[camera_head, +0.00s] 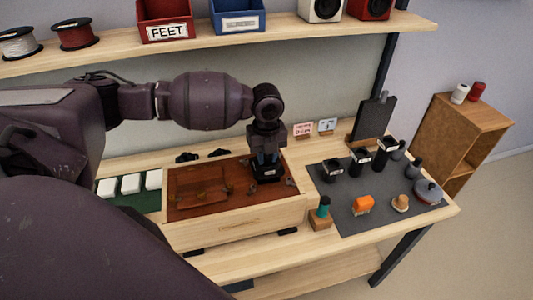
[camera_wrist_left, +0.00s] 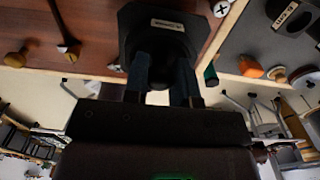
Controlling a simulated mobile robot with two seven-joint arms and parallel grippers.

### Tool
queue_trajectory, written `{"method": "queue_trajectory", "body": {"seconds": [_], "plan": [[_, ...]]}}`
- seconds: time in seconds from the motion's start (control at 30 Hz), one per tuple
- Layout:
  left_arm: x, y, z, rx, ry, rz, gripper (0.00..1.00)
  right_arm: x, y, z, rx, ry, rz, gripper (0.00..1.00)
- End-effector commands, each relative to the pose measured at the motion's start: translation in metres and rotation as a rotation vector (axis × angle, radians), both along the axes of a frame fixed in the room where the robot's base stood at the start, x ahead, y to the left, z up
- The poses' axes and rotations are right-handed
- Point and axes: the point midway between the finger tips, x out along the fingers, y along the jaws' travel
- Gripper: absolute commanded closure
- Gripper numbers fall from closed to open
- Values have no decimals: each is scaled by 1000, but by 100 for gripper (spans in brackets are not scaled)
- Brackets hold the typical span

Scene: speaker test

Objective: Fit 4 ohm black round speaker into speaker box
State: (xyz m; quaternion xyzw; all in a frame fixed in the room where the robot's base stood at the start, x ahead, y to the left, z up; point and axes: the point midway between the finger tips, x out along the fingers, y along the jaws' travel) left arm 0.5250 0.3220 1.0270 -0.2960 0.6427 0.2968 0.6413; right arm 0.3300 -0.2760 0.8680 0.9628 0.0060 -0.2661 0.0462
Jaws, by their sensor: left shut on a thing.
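The speaker box (camera_head: 235,232) is a pale wooden box lying on the bench, with a reddish-brown panel (camera_head: 215,207) facing up. My left gripper (camera_head: 266,160) is above the right part of this panel. It is shut on a black speaker (camera_head: 267,176) with a white label. In the left wrist view the gripper's fingers (camera_wrist_left: 163,80) grip the speaker (camera_wrist_left: 158,22), and its label is too small to read. The speaker is at or just above the panel; I cannot tell whether it is seated in an opening. My right gripper is not in view.
A dark mat (camera_head: 378,217) to the right holds several black labelled parts, an orange object (camera_head: 363,205) and a grey round part (camera_head: 428,191). A wooden block with a green-topped tool (camera_head: 321,213) stands beside the box. White blocks (camera_head: 131,183) lie left. A shelf (camera_head: 210,45) runs above.

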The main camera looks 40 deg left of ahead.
Motion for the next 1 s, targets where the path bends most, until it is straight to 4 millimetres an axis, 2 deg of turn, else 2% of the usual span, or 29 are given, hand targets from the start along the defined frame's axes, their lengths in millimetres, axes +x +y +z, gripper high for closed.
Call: {"method": "queue_trajectory", "body": {"seconds": [0.37,1.0], "plan": [[0,0,-4,-1,-1,0,100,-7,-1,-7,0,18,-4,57],[0,0,-12,0,-1,0,100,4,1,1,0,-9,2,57]]}}
